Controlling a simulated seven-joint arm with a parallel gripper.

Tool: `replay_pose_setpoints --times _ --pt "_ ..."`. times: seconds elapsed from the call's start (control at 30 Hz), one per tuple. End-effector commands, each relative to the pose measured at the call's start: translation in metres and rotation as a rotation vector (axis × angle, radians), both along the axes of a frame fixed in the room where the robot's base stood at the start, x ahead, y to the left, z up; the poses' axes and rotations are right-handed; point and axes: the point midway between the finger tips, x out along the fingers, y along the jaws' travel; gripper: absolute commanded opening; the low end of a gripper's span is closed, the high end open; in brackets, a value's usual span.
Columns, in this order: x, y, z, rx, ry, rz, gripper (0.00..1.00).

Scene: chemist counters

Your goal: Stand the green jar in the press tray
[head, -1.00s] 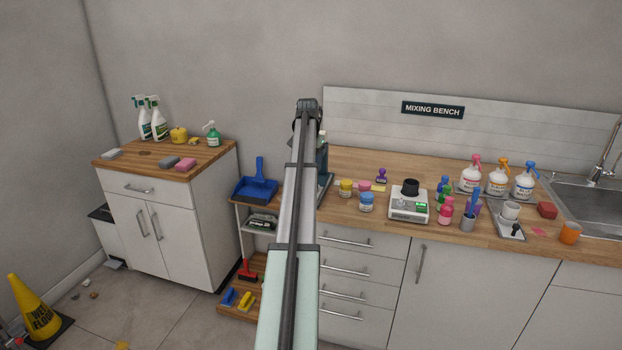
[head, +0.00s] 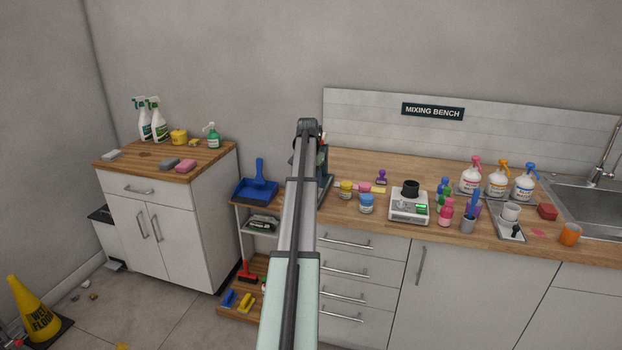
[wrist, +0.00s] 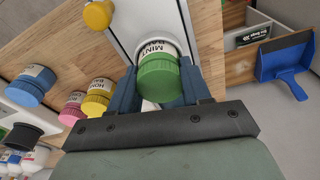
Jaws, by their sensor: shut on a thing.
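The green-lidded jar (wrist: 158,78) has a white label reading "MINT". It sits between the two blue fingers of my gripper (wrist: 160,86) in the wrist view, and the fingers are shut on it. Beyond the jar is a pale panel with dark edges (wrist: 125,22), which looks like the press tray; I cannot tell whether the jar touches it. In the head view a grey tray edge (head: 326,186) shows just right of my arm, at the bench's left end.
Right of the tray stand yellow (head: 346,190), pink (head: 364,187) and blue (head: 367,203) jars. A scale (head: 408,205) with a black cup is farther right, then several bottles. A blue dustpan (head: 256,188) is on the low shelf at left.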

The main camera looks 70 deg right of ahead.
Motion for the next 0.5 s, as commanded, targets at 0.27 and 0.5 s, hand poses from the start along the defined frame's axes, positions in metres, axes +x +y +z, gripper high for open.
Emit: replay_pose_setpoints --times 0.27,0.5 --pt "0.0000 0.0000 -0.0023 0.000 0.000 0.000 0.63" --pt "0.0000 0.0000 -0.0022 0.000 0.000 0.000 0.73"
